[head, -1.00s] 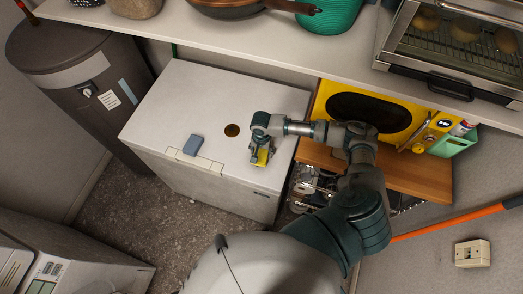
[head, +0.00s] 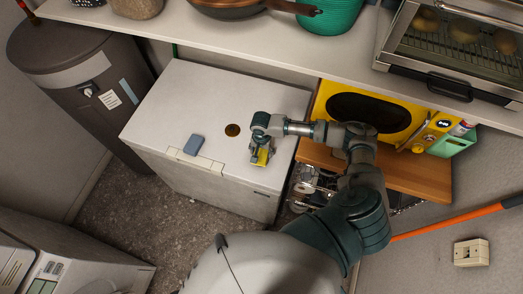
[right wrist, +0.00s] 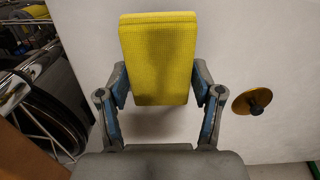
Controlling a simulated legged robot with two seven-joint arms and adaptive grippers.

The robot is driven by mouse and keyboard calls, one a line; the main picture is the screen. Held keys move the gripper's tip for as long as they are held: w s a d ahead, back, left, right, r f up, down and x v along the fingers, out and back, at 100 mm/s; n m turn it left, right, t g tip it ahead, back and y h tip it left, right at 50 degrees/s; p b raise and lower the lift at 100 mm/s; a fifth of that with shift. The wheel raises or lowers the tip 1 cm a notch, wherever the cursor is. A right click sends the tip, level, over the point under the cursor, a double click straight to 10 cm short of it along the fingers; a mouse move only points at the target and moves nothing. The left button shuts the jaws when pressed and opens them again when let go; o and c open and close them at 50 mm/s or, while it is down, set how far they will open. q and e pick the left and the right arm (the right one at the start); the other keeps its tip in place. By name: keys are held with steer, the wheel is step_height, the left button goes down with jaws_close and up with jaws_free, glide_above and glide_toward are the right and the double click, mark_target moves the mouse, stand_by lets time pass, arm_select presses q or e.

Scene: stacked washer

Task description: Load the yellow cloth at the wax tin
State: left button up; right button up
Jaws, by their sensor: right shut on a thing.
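The yellow cloth (head: 262,157) is a thick, folded-looking pad with a waffle texture. My right gripper (head: 261,150) is shut on it, over the front right part of the white chest's top. In the right wrist view the cloth (right wrist: 158,55) sits between the two fingers of the gripper (right wrist: 160,95), with a soft shadow below it. I cannot tell whether it touches the top. The wax tin (head: 232,130) appears as a small round amber disc to the left of the gripper. In the right wrist view the tin (right wrist: 251,101) shows a dark knob-like centre. My left gripper is out of view.
The white chest (head: 190,100) has a blue-grey block (head: 194,145) near its front edge. A shelf (head: 290,42) overhangs the back. A yellow panel (head: 325,95) and wooden ledge (head: 415,175) stand to the right. The chest's left top is clear.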

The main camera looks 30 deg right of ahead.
mark_target(261, 151)
steer(key=shift+a+f+p, duration=0.1)
steer(key=shift+f+p, duration=0.1)
steer(key=shift+p, duration=0.3)
stand_by(2.3)
steer(key=shift+r, duration=0.1)
steer(key=shift+r, duration=3.5)
